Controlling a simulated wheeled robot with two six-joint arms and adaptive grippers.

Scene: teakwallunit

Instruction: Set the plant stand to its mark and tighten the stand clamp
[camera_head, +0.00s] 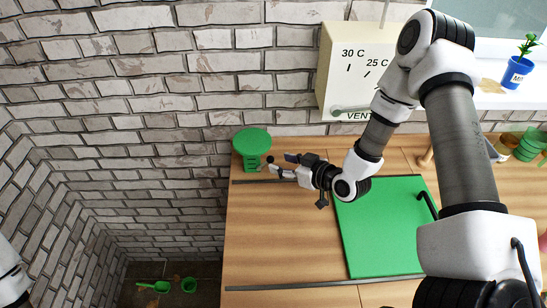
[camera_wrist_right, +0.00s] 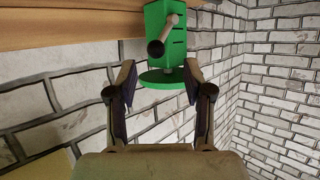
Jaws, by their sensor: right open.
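The plant stand (camera_head: 252,142) is green, with a round top on a slotted upright body. It stands at the left end of the wooden surface, near the brick wall. In the right wrist view the stand (camera_wrist_right: 153,78) appears upside down, and the clamp lever (camera_wrist_right: 164,34), a pale bar with a dark round end, sticks out of its body. My right gripper (camera_head: 283,166) is just right of the stand. Its open fingers (camera_wrist_right: 158,80) frame the round top in the wrist view, with nothing held; contact cannot be told. I cannot make out the mark. My left gripper is out of view.
A green panel (camera_head: 378,235) with a black handle lies on the wooden surface (camera_head: 285,225). A cream vent dial box (camera_head: 345,75) is at the back. A blue pot with a plant (camera_head: 517,72) stands on the sill. Green pots (camera_head: 530,145) are at the right.

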